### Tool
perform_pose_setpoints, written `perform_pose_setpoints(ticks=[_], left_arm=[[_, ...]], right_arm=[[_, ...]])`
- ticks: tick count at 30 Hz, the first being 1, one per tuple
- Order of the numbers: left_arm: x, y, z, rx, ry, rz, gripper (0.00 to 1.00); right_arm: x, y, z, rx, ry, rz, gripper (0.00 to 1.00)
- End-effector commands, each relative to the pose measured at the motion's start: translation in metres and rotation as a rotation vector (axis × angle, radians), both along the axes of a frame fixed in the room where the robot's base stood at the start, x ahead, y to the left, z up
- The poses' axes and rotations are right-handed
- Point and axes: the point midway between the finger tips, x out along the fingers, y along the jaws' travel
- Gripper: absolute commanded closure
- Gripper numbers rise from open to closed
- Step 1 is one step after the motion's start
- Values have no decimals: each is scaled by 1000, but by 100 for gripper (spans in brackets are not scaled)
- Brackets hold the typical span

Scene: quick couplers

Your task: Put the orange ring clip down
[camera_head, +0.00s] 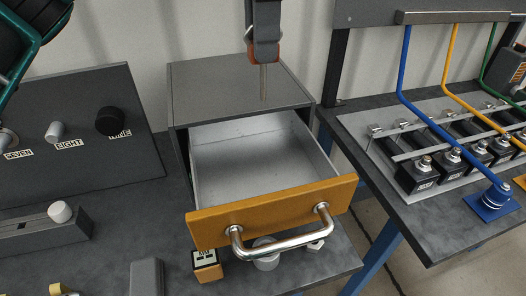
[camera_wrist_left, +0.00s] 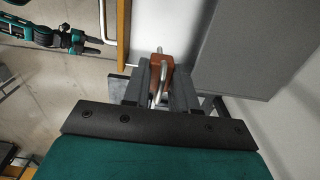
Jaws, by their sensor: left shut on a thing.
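My left gripper (camera_head: 264,52) hangs over the grey cabinet top, behind the open drawer. It is shut on the orange ring clip (camera_head: 252,57), whose thin metal part points down below the fingers.
The drawer (camera_head: 250,160) is open and looks empty, with an orange front and metal handle (camera_head: 282,238). A knob panel (camera_head: 70,135) stands left. Right are a coupler rack (camera_head: 440,150) and blue, yellow and green hoses. Small parts lie below the drawer front.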

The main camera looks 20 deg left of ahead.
Motion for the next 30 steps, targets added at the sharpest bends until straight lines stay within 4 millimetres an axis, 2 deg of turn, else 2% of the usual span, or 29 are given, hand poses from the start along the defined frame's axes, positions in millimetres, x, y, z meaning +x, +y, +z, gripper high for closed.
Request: perform_pose_setpoints(ticks=[15,18,26,30], left_arm=[[-1,1,-127,1,3,2,100],[-1,1,-142,0,1,1,100],[-1,0,-161,0,1,1,100],[-1,0,-183,0,1,1,100]], right_arm=[[-4,0,-22,0,10,1,56],[-4,0,-24,0,10,1,56],[-4,0,-25,0,9,1,56],[-3,0,-28,0,8,1,56]])
